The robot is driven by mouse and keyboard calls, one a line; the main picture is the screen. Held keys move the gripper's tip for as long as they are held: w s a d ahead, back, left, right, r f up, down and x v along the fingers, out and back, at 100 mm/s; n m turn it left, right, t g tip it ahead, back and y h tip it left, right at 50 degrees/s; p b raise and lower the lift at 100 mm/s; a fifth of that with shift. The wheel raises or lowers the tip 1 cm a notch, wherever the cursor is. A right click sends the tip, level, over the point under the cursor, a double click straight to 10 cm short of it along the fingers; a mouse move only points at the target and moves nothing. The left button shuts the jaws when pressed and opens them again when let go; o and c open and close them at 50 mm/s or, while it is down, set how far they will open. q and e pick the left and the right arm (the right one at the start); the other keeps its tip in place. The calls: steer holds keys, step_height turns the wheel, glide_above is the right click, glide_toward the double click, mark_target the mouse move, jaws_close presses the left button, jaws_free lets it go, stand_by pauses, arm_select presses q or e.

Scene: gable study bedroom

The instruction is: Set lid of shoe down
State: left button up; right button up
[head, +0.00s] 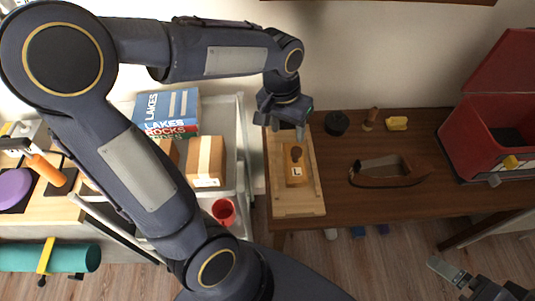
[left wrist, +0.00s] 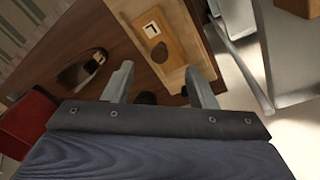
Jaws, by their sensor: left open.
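The lid (head: 297,170) is a flat orange-brown wooden piece with a dark knob and a white label marked L. It lies on a pale wooden tray (head: 298,208) on the desk, and also shows in the left wrist view (left wrist: 165,28). The shoe (head: 375,182) is a dark brown, shoe-shaped open box to the right of the tray, also in the left wrist view (left wrist: 80,72). My left gripper (head: 287,130) is open and empty over the tray's far end, apart from the lid. My right gripper (head: 452,277) shows partly at the lower right; its jaws are unclear.
A red open box (head: 468,137) stands at the desk's right end. A dark round object (head: 337,123), a small brown object (head: 370,119) and a yellow item (head: 397,124) sit at the back. A white cart (head: 240,150) with books and boxes stands left. The desk front (head: 420,205) is clear.

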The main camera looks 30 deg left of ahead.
arm_select(q)
steer(key=s+r+t+h, duration=0.1)
steer(key=s+t, duration=0.1)
steer(key=s, duration=0.5)
steer(key=s+d+r+n+t+h, duration=0.1)
steer(key=s+t, duration=0.1)
steer(key=s, duration=0.5)
steer(key=shift+s+r+t+h, duration=0.3)
steer(key=shift+s, duration=0.05)
